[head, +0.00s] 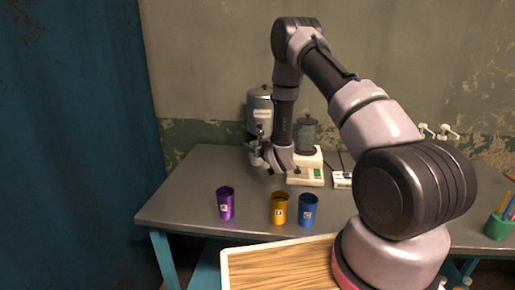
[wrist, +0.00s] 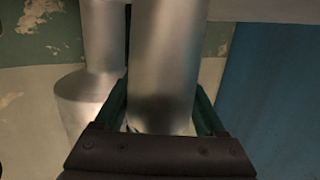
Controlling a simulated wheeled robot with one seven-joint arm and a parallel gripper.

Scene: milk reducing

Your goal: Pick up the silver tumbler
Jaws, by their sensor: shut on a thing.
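The silver tumbler (wrist: 163,60) stands between my gripper's two fingers in the wrist view, a plain shiny cylinder with a darker lower part. My gripper (wrist: 160,98) is shut on it, one finger on each side. In the head view my gripper (head: 259,157) is at the back of the table, in front of the large silver canister. There the tumbler is too small and covered to make out clearly. I cannot tell whether it touches the table.
The silver canister (head: 260,108) and a white machine with a dark jar (head: 306,135) stand close by. Purple (head: 226,204), yellow (head: 279,209) and blue (head: 308,211) cups line the front of the grey table (head: 178,195). A wooden tray (head: 275,270) lies nearer me.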

